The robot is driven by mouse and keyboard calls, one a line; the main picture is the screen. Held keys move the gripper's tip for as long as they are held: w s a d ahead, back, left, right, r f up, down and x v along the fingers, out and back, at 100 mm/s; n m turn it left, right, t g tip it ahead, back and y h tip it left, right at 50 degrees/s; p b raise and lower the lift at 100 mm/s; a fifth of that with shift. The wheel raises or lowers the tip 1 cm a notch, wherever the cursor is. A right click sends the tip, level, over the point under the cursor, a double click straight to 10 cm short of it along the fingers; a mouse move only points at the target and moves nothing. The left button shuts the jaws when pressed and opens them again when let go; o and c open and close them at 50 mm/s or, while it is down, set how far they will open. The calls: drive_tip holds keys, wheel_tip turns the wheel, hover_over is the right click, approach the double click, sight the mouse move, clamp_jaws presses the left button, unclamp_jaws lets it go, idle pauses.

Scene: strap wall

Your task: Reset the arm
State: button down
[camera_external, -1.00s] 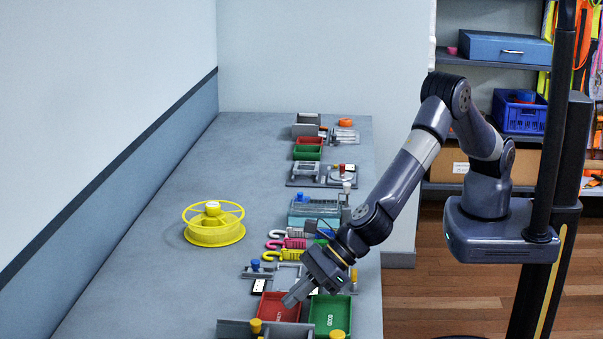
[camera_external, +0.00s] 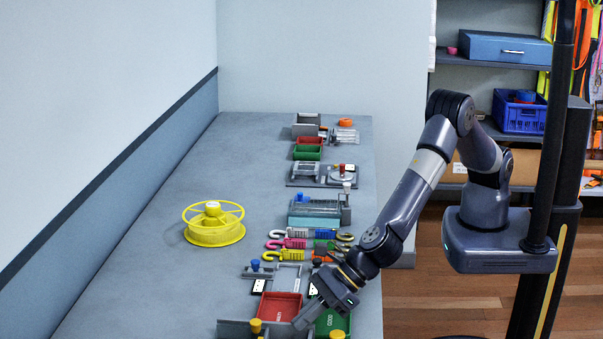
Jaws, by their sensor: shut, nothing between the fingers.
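My gripper (camera_external: 302,319) is shut and empty. It points down and to the left, low over the near end of the grey bench (camera_external: 150,270). Its fingertips are at the gap between the red tray (camera_external: 278,306) and the green tray (camera_external: 330,322). I cannot tell whether they touch a tray. The arm reaches down from the upper right, bent at the elbow, and hides part of the green tray.
A yellow spool (camera_external: 213,226) stands on the left of the bench. Coloured hooks (camera_external: 285,243) lie beyond the trays, with several small fixtures (camera_external: 320,174) farther back. A blue bin (camera_external: 520,112) sits on the shelf at right. The bench's left side is mostly clear.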

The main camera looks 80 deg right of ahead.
drive_tip(key=s+b, duration=0.1)
drive_tip(key=s, duration=0.1)
drive_tip(key=s+d+b, duration=0.1)
drive_tip(key=s, duration=0.1)
drive_tip(key=s+f+b, duration=0.1)
drive_tip(key=s, duration=0.1)
drive_tip(key=shift+s+d+b, duration=0.25)
drive_tip(key=shift+s+b, duration=0.05)
drive_tip(key=shift+b, duration=0.1)
drive_tip(key=v, duration=0.5)
drive_tip(key=shift+s+f, duration=0.1)
drive_tip(key=shift+f, duration=0.05)
drive_tip(key=shift+v, duration=0.95)
drive_tip(key=c, duration=2.2)
unclamp_jaws()
